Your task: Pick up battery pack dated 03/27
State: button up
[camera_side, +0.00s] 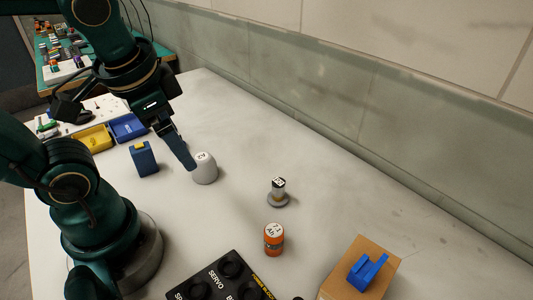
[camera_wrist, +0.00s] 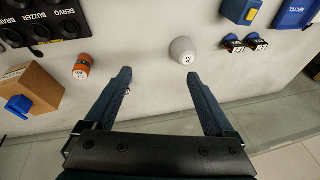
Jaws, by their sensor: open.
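No 03/27 date is readable, so I cannot tell which item is the battery pack. Two small dark blocks with white labels (camera_wrist: 232,43) (camera_wrist: 259,44) lie side by side at upper right in the wrist view. An orange cylinder (camera_side: 274,241) with a white label stands on the bench; it also shows in the wrist view (camera_wrist: 83,64). A small labelled piece (camera_side: 278,188) stands on a grey disc. My gripper (camera_wrist: 159,73) is open and empty, fingers wide apart. In the side view my gripper (camera_side: 181,150) is close to a grey rounded piece (camera_side: 206,172).
A blue box with yellow top (camera_side: 144,161) stands left of the grey piece. Yellow (camera_side: 93,139) and blue (camera_side: 127,127) bins sit behind. A cardboard box with a blue clip (camera_side: 367,271) and a black panel (camera_side: 220,280) are in front.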

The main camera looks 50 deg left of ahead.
jog(key=w+a+f+m+g+y, duration=0.1)
jog(key=a+f+m+g+y, duration=0.15)
jog(key=a+g+y, duration=0.5)
jog(key=g+h, duration=0.2)
jog(key=g, duration=0.4)
send_near(139, 149)
jog(key=shift+t+y, duration=0.25)
jog(key=x, duration=0.4)
jog(key=shift+s+a, duration=0.15)
jog(key=shift+s, duration=0.15)
jog(key=shift+s+a+f, duration=0.25)
jog(key=shift+s+f, duration=0.05)
jog(key=shift+s, duration=0.2)
jog(key=shift+x, duration=2.1)
grip_shut()
